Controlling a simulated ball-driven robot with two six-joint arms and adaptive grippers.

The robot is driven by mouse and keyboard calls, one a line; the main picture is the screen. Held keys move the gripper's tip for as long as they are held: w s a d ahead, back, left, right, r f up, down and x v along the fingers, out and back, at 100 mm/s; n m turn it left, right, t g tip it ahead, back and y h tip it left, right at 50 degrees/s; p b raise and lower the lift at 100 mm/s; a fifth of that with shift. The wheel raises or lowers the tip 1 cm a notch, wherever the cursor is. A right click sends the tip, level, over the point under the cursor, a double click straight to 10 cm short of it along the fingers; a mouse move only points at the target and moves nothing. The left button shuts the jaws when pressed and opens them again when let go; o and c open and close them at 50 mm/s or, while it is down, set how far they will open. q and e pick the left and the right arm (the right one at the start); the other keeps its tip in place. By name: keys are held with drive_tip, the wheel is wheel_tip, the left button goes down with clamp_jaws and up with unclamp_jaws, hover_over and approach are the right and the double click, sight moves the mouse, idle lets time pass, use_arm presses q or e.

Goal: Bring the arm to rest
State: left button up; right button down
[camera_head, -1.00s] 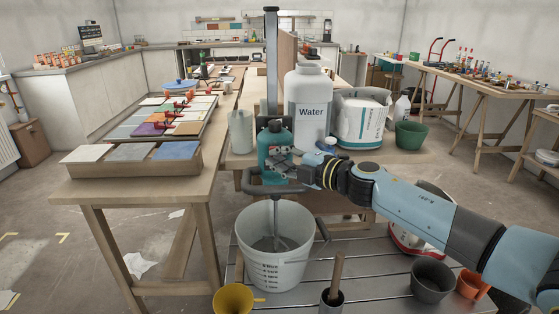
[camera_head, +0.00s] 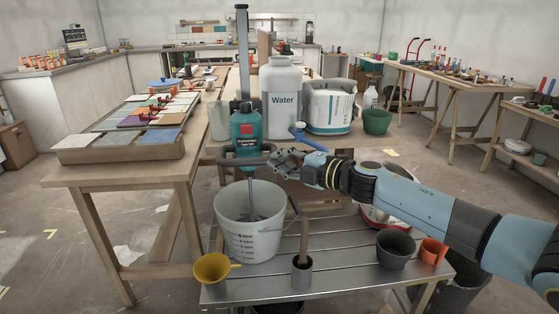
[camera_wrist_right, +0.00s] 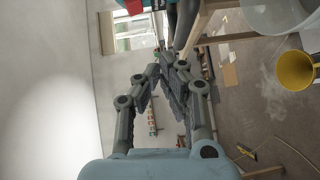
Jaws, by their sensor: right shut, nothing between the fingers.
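My right arm comes in from the right in the head view, and its gripper (camera_head: 280,160) is beside the right handle of the teal mixer (camera_head: 246,130). In the right wrist view the two fingers of this gripper (camera_wrist_right: 166,65) come together at the tips with nothing between them. Whether the fingers touch the mixer handle I cannot tell. The mixer hangs on an upright grey column (camera_head: 243,60), its paddle reaching down into a white measuring bucket (camera_head: 250,240). My left gripper does not show.
A slatted metal bench (camera_head: 340,245) carries the bucket, a yellow funnel (camera_head: 212,268), a cup with a wooden handle (camera_head: 302,275), a dark pot (camera_head: 396,250) and an orange cup (camera_head: 432,251). Behind stand a Water container (camera_head: 283,105) and a green bucket (camera_head: 377,122). A tile table (camera_head: 120,172) is at left.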

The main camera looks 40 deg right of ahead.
drive_tip(key=s+a+f+m+g+h+b, duration=0.15)
drive_tip(key=s+f+m, duration=0.25)
drive_tip(key=s+f, duration=0.6)
drive_tip(key=s+f+m+g+h, duration=0.2)
drive_tip(key=s+f+m+g, duration=0.3)
drive_tip(key=f, duration=0.9)
drive_tip(key=s+a+f+m+h+b, duration=0.1)
drive_tip(key=s+f+m, duration=0.1)
drive_tip(key=s+f, duration=0.85)
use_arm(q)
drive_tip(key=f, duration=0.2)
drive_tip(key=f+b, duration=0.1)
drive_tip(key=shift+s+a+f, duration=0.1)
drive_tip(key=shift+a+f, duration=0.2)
use_arm(e)
drive_tip(key=s+a+f+m+g, duration=0.1)
drive_tip(key=s+f+m+g, duration=0.2)
drive_tip(key=s, duration=0.7)
drive_tip(key=s+a+f+m+g, duration=0.2)
drive_tip(key=s+f+m+g, duration=0.1)
drive_tip(key=s+f, duration=0.4)
drive_tip(key=s+a+f+m+g, duration=0.2)
drive_tip(key=s+f, duration=0.4)
drive_tip(key=s, duration=0.6)
drive_tip(key=shift+s+a+m+g+h, duration=0.2)
drive_tip(key=shift+s+m+g+h, duration=0.2)
drive_tip(key=shift+g, duration=0.15)
